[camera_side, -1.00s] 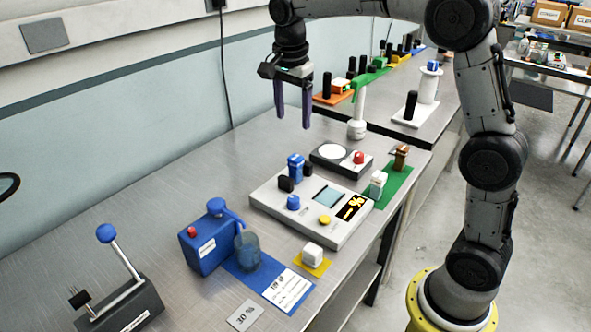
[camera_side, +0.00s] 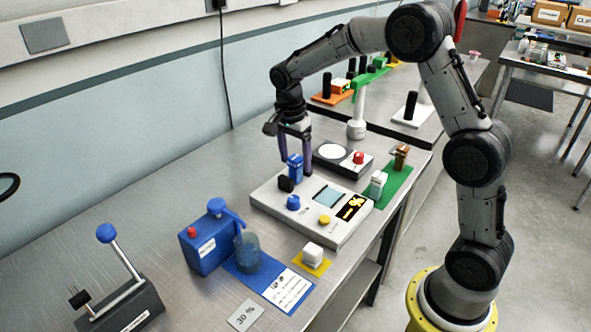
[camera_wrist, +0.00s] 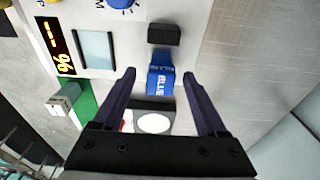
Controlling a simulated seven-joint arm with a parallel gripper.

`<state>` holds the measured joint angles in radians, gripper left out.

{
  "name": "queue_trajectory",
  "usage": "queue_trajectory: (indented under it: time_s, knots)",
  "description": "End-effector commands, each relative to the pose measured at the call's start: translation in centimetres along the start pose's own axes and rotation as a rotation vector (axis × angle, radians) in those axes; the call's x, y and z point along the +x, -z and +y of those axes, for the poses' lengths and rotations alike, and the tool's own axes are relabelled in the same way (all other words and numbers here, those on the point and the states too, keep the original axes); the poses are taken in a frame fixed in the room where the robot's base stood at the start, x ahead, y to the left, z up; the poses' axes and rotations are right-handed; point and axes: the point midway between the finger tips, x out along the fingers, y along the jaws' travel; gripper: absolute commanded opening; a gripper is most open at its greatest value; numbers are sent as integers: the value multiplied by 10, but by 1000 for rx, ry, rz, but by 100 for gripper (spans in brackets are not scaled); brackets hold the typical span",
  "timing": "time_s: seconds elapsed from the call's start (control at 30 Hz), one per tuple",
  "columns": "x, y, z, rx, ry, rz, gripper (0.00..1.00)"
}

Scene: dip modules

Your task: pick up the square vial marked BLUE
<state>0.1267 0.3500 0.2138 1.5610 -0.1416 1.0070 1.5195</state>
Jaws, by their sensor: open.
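In the wrist view my gripper (camera_wrist: 160,72) is open, with one finger on each side of the vial and a visible gap to each. The vial does not look gripped.
The grey instrument (camera_side: 273,209) carries a screen, a yellow display, a blue knob (camera_side: 293,202) and a yellow button (camera_side: 324,219). A black unit with a white disc (camera_side: 332,152) sits close behind. A green mat (camera_side: 398,184) with small vials lies to the right.

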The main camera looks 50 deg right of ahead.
Motion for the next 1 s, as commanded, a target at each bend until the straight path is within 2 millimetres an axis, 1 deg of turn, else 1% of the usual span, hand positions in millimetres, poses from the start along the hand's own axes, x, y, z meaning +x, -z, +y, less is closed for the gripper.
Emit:
queue_trajectory:
  time_s: [0.03,0.2,0.3,0.5,0.53,0.93,1.0]
  knots:
    - [9,1,0,0,-4,0,75]
    - [30,1,0,-1,-2,0,75]
    - [34,1,-1,-1,0,1,75]
    - [35,1,-1,-1,1,1,75]
    - [35,1,-1,-1,1,1,73]
    - [34,1,-1,-1,1,0,1]
    - [34,1,-1,-1,1,0,0]
